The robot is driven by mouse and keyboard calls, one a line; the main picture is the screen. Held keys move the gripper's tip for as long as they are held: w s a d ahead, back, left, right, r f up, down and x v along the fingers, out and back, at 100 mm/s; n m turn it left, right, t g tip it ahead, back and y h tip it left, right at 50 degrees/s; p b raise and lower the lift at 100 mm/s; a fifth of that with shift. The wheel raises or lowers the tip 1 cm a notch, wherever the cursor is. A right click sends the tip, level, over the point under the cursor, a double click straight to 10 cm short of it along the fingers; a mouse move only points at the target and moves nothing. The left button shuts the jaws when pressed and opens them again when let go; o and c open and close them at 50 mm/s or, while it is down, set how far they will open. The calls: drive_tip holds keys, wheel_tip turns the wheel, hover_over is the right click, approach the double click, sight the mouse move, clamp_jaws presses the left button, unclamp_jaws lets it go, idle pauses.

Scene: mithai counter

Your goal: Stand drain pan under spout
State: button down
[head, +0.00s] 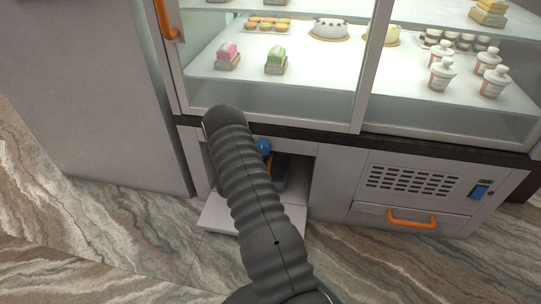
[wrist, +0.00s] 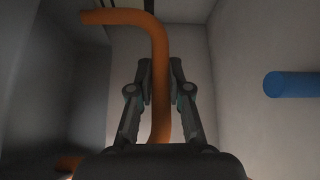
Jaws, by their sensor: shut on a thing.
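My gripper (wrist: 160,85) is inside the low open compartment (head: 303,200) under the display case. In the wrist view its fingers are shut on the upright part of a bent orange bar (wrist: 157,45), which turns left at its top. I cannot tell whether this bar is the drain pan's handle. A blue cylinder (wrist: 292,85) sticks out at the right, apart from the gripper; a round blue end (head: 263,147) shows in the head view. I cannot tell if it is the spout. A dark object (head: 281,174) is partly hidden behind my arm.
A light panel (head: 215,214) lies low at the compartment's front. Compartment walls (wrist: 238,60) stand close on both sides. Right of it is a vented panel with an orange-handled drawer (head: 411,218). The glass case (head: 270,100) holds sweets above. The marbled floor in front is clear.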

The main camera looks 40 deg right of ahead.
drive_tip(key=c, duration=1.1)
unclamp_jaws()
drive_tip(key=shift+f, duration=0.1)
drive_tip(key=shift+a, duration=0.15)
drive_tip(key=s+a+p, duration=0.1)
drive_tip(key=a, duration=1)
drive_tip(key=shift+s+a, duration=0.3)
drive_tip(key=shift+s, duration=0.05)
drive_tip(key=shift+f, duration=0.1)
